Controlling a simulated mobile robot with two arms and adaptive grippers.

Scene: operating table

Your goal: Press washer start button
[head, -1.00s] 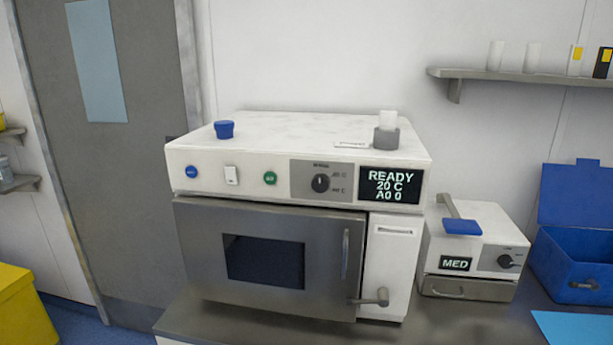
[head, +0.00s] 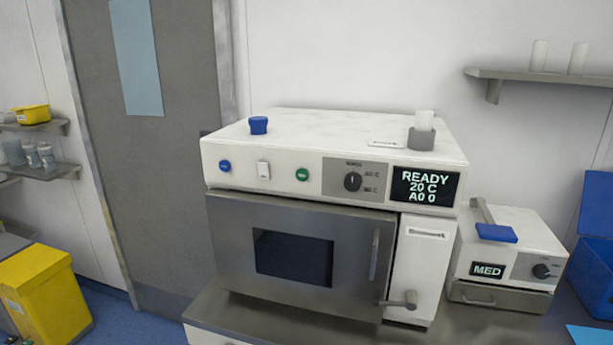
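The washer (head: 330,230) is a white box with a grey front door (head: 295,256), standing on the counter in the middle of the head view. The door looks shut. Its front panel carries a round blue button (head: 225,167), a white rocker switch (head: 263,170), a round green button (head: 302,174) and a black dial (head: 352,181). The labels on the buttons are too small to read. The display (head: 425,186) reads "READY 20 C A0 0". Neither of my grippers shows in the view.
A blue cap (head: 258,125) and a grey holder with a white cup (head: 421,139) are on the washer's top. A smaller white unit marked MED (head: 510,250) and a blue box (head: 594,245) stand to the right. A yellow bin (head: 45,290) is at lower left.

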